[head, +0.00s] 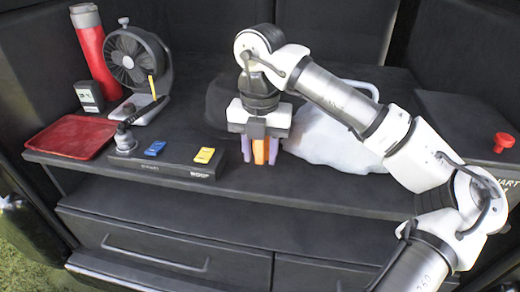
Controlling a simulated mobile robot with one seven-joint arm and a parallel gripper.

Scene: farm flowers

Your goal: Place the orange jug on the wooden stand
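I see no wooden stand in this view.
The dark shelf (300,192) holds a red tray (72,136), a red bottle (92,48), a fan (133,58) and a black box (165,164) with blue and yellow pieces. A whitish bag-like thing (335,140) lies right of my gripper. The shelf's front strip is bare.

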